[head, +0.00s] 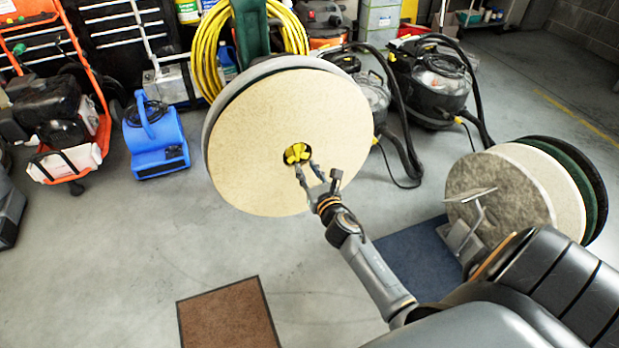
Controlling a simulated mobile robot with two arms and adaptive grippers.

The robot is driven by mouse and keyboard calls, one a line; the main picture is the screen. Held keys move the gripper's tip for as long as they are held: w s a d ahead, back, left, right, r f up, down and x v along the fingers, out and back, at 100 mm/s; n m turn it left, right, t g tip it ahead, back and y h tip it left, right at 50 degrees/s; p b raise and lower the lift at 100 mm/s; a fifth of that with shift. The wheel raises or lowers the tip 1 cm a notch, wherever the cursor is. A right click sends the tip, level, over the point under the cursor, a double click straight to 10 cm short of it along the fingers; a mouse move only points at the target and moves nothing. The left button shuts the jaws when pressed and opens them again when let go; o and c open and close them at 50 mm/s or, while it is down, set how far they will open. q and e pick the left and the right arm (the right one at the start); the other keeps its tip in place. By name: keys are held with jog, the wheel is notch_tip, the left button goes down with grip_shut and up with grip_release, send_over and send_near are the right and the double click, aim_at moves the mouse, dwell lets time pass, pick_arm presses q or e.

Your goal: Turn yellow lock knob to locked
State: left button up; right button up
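The yellow lock knob (297,153) sits in the dark centre hole of a large round cream pad (260,110), which faces me on a tilted machine head. The knob shows several lobes; which way it is turned is too small to tell. My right gripper (317,172) is just below and right of the knob, its fingers apart. One fingertip reaches close to the knob's lower edge; whether it touches I cannot tell. Nothing shows between the fingers. My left gripper is not in view.
Round pads (510,190) stand on a holder at right, above a blue mat (425,258). A brown mat (228,315) lies on the floor in front. A blue blower (155,140) and black vacuums (435,80) stand behind. The floor at front left is clear.

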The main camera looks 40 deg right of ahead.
aim_at(297, 154)
jog(key=x, duration=0.2)
jog(key=shift+w+d+b, duration=0.1)
jog(key=shift+w+b, duration=0.2)
jog(key=shift+w, duration=0.1)
jog(key=shift+b+x, duration=0.3)
jog(key=shift+x, duration=0.7)
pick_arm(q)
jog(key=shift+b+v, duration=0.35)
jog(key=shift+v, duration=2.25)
pick_arm(e)
jog(key=shift+x, duration=0.95)
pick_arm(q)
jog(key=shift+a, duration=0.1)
pick_arm(e)
jog(key=shift+f, duration=0.1)
grip_shut()
